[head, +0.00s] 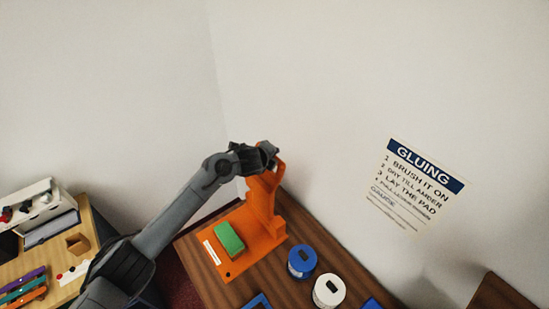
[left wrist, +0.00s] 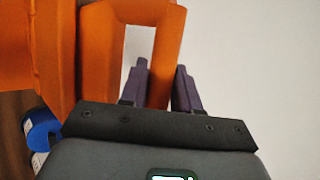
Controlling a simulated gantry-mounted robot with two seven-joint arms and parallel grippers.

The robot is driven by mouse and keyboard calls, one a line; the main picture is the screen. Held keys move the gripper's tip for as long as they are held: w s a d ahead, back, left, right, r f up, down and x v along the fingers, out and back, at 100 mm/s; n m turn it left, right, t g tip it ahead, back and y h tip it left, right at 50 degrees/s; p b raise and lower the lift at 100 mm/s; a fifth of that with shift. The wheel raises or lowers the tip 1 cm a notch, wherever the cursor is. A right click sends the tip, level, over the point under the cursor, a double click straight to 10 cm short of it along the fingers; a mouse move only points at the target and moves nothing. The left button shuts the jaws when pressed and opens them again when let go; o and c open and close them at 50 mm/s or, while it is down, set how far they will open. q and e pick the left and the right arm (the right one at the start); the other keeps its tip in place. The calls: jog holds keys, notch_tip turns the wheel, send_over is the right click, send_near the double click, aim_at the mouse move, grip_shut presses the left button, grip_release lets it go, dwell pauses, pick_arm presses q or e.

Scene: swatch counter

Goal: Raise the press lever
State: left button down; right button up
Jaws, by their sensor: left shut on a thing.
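The orange press (head: 263,205) stands on the brown table, with a green block (head: 229,238) on its base. My left gripper (head: 272,152) is at the top of the press in the head view. In the left wrist view its two dark purple fingers (left wrist: 162,78) stand on either side of an orange bar, the press lever (left wrist: 166,50), and are shut on it. The lever shows there as part of an orange loop. In the head view my gripper and wrist hide much of the lever. My right gripper is in neither view.
A blue-lidded jar (head: 302,261) and a white-lidded jar (head: 329,290) stand right of the press base. A gluing sign (head: 413,182) hangs on the wall behind. A wooden side table (head: 60,262) with coloured tools is at the far left.

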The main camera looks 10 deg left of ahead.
pick_arm(q)
jog(key=shift+f, duration=0.1)
jog(key=c, duration=0.9)
grip_release()
jog(key=shift+s, duration=0.1)
jog(key=v, duration=1)
jog(key=shift+s+r, duration=0.25)
jog(key=shift+r, duration=0.05)
jog(key=shift+a, duration=0.15)
